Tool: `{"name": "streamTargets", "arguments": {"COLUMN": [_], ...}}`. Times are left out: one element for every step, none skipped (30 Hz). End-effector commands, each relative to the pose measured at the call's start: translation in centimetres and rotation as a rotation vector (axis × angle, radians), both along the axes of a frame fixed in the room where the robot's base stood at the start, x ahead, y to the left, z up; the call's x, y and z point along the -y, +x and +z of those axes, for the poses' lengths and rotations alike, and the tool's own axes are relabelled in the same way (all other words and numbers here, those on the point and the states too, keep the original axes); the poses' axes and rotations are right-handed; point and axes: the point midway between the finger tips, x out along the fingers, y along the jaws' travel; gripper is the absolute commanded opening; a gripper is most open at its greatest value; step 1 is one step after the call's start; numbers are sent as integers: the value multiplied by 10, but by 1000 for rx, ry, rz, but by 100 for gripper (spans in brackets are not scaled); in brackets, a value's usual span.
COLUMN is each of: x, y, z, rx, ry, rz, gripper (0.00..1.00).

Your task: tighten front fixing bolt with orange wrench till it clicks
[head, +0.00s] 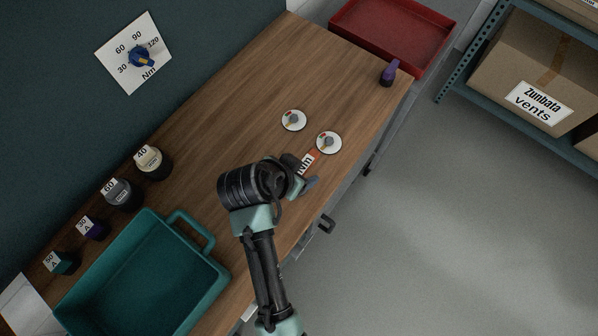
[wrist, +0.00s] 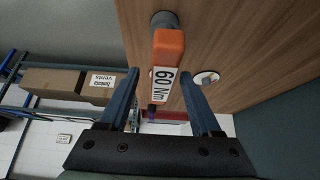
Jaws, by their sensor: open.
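The orange wrench (head: 317,153) with a white "Nm" label lies by the worktop's front edge, pointing at the front white disc (head: 329,142) with its grey bolt. My gripper covers part of it, and I cannot tell whether its far end sits on the bolt. In the wrist view the orange wrench (wrist: 169,47) reads "60 Nm" and shows between my open fingers. My gripper (head: 308,182) is open; in the wrist view my gripper (wrist: 160,74) has a finger on each side of the wrench, with no visible grip. A second white disc (head: 293,120) with a bolt lies farther back.
A blue-knobbed Nm dial (head: 140,57) is on the wall. A teal bin (head: 205,238) and several labelled containers, including a cream-topped one (head: 151,160), stand at the left. A purple object (head: 388,73) and a red tray (head: 418,70) are at the far end. Worktop behind the discs is clear.

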Motion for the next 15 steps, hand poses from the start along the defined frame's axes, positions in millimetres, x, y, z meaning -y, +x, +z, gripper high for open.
{"name": "streamTargets", "arguments": {"x": [1,2,3,4,5,6,7,8,8,8,8,8,8,8,8], "y": [3,4,7,9,10,12,13,13,14,14,14,14,14,14,14], "z": [-4,-7,-12,-16,-18,-21,-23,-24,-25,-26,-27,-27,-27,-27,-27], "rx": [-3,-3,-2,-3,0,-1,0,0,0,0,0,1,1,1,1], "ry": [-1,-1,-1,0,-1,0,0,0,0,0,0,1,1,1,1], "rz": [0,0,-1,-1,-1,-1,-1,-1,-1,-1,-1,0,0,0,0], "gripper": [65,65,65,65,65,65,65,65,65,65,65,65,65,65,65]}}
